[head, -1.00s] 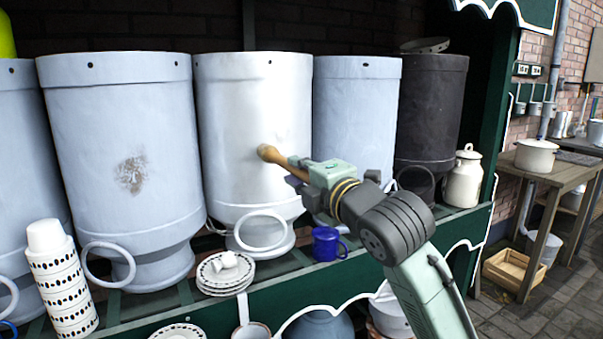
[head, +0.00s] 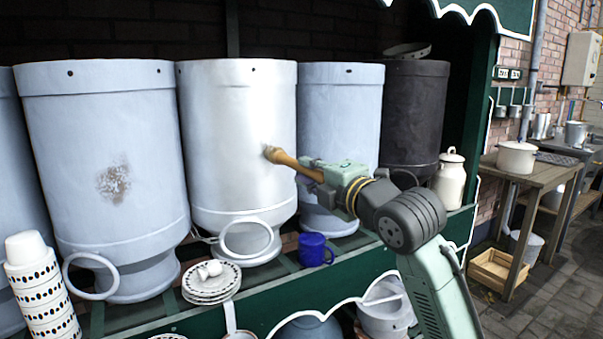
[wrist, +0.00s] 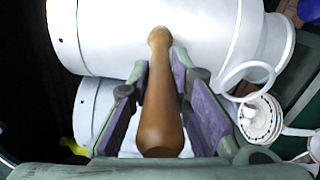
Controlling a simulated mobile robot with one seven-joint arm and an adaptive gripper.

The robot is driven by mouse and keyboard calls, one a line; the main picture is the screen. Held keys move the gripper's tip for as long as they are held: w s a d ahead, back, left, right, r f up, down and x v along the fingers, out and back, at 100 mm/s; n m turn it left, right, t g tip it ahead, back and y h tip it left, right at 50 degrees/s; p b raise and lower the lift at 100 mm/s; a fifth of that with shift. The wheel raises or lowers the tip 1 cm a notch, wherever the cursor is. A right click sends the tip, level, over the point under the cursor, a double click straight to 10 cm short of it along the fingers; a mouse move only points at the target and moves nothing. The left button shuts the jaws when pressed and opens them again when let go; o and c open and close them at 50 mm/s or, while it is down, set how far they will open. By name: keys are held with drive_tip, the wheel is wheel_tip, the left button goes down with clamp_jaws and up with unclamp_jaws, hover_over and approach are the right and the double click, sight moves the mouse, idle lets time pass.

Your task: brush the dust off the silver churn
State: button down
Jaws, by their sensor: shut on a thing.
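The silver churn (head: 235,150), bright and whitish, stands upright on the shelf in the head view, between pale blue-grey churns. It fills the top of the wrist view (wrist: 200,30), lying sideways there. My gripper (head: 312,170) is right of its front and shut on a tan wooden tool (head: 285,158), seemingly the brush. In the wrist view the tool (wrist: 160,105) runs between the purple finger pads. Its far end is at the churn's right front wall; I cannot tell whether it touches. No bristles show. I see no clear dust on the visible silver wall.
The pale blue churn (head: 105,225) at left has a brown-grey dusty patch. Stacked cups (head: 40,285), plates (head: 212,288) and a blue mug (head: 313,249) line the shelf's front edge. A dark churn (head: 413,115) and cream can (head: 449,180) stand at right.

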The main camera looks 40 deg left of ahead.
drive_tip(key=s, duration=0.1)
drive_tip(key=s+a+r, duration=0.1)
drive_tip(key=s, duration=0.1)
drive_tip(key=s+a, duration=0.1)
drive_tip(key=s, duration=0.1)
drive_tip(key=shift+s+a+r, duration=0.1)
drive_tip(key=shift+s+r, duration=0.05)
drive_tip(key=shift+r, duration=0.1)
idle(1.1)
drive_tip(key=v, duration=0.6)
drive_tip(key=shift+b, duration=0.3)
idle(0.3)
